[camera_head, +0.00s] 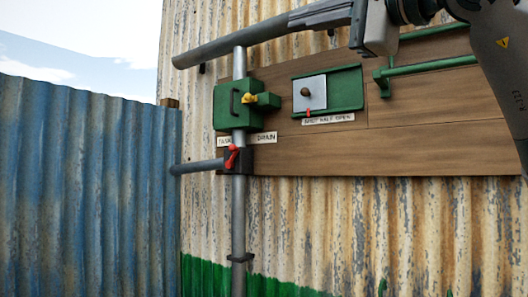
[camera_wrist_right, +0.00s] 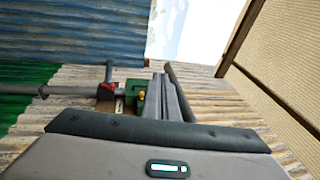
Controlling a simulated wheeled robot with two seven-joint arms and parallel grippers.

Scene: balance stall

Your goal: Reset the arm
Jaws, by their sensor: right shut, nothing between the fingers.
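A grey round bar (camera_head: 225,48), likely the arm, crosses the top of the upright grey post (camera_head: 239,200) and slopes down to the left. It also shows in the right wrist view (camera_wrist_right: 172,75). My right gripper (camera_head: 294,20) comes in from the upper right, its fingers shut and empty, lying close along the bar's upper right part. I cannot tell whether they touch it. The fingers also show in the right wrist view (camera_wrist_right: 157,80), pointing toward the post. My left gripper is not in view.
A green box (camera_head: 226,105) with a yellow knob (camera_head: 249,98) and a clamp with a red lever (camera_head: 232,156) sit on the post. A green-framed panel (camera_head: 345,90) and a green rail (camera_head: 430,66) are on the wooden boards. A blue corrugated fence (camera_head: 85,180) stands left.

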